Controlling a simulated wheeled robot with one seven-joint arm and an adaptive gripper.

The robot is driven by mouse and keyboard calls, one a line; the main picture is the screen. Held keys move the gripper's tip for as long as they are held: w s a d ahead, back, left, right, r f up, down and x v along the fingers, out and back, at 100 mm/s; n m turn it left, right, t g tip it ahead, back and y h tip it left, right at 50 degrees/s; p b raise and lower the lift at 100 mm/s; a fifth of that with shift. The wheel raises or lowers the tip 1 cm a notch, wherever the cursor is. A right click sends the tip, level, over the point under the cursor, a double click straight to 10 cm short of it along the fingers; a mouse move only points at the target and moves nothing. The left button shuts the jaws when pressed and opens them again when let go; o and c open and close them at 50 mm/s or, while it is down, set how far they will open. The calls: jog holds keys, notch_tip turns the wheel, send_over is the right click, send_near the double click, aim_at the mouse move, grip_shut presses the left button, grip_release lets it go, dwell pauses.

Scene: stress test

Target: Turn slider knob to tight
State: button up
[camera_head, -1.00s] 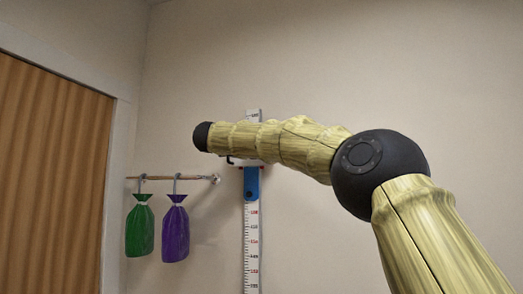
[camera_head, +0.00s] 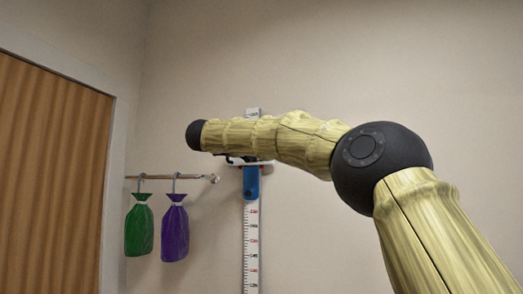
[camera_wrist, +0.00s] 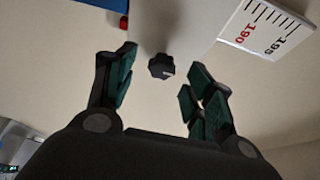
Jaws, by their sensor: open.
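The height scale stands against the wall in the head view, with a white ruler strip (camera_head: 251,232) and a blue slider part (camera_head: 251,183). In the wrist view, a small black faceted knob (camera_wrist: 161,66) shows on a pale surface, between the fingers of my gripper (camera_wrist: 160,72) in the picture. My gripper is open, with its dark green finger pads apart on either side of the knob. I cannot tell how near the fingers are to it in depth. The ruler end (camera_wrist: 266,26) shows 190 and 195 at the upper right. My arm hides most of the gripper in the head view.
A wooden rail (camera_head: 165,178) left of the scale carries a green bag (camera_head: 139,228) and a purple bag (camera_head: 175,230). A wooden door (camera_head: 50,180) is at the far left. A blue part (camera_wrist: 112,4) and a red piece (camera_wrist: 124,22) edge the wrist view's top.

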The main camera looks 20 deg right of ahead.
jog(key=v, duration=0.9)
jog(key=shift+s+a, duration=0.3)
jog(key=shift+r, duration=0.1)
